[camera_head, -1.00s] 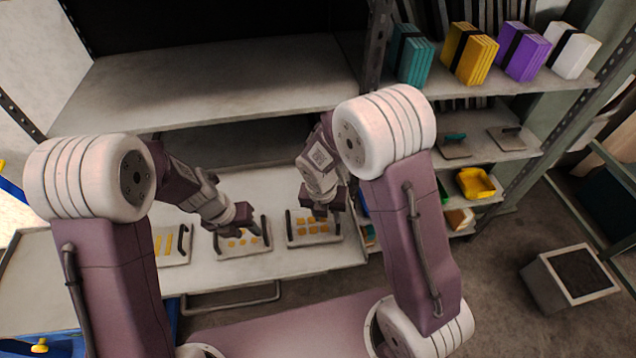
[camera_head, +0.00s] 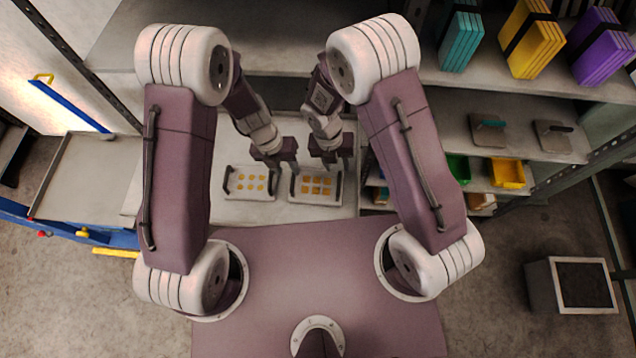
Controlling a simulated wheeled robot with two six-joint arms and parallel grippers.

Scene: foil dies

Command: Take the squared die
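The squared die (camera_head: 317,186) is a pale plate with rows of yellow squares and a dark handle at each side. It lies on the light shelf, at the right end. A similar die with round yellow dots (camera_head: 250,183) lies just left of it. My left gripper (camera_head: 275,160) hangs above the back edge, around the gap between the two dies. My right gripper (camera_head: 332,157) hangs above the back right part of the squared die. Neither gripper visibly holds anything. The fingers are small and dark, so I cannot tell their opening.
A shelf unit on the right holds teal (camera_head: 462,38), yellow (camera_head: 530,40) and purple (camera_head: 603,48) blocks. Below are plates and a yellow bin (camera_head: 507,173). A grey bin (camera_head: 571,285) stands on the floor at right. A blue cart (camera_head: 60,225) is at left.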

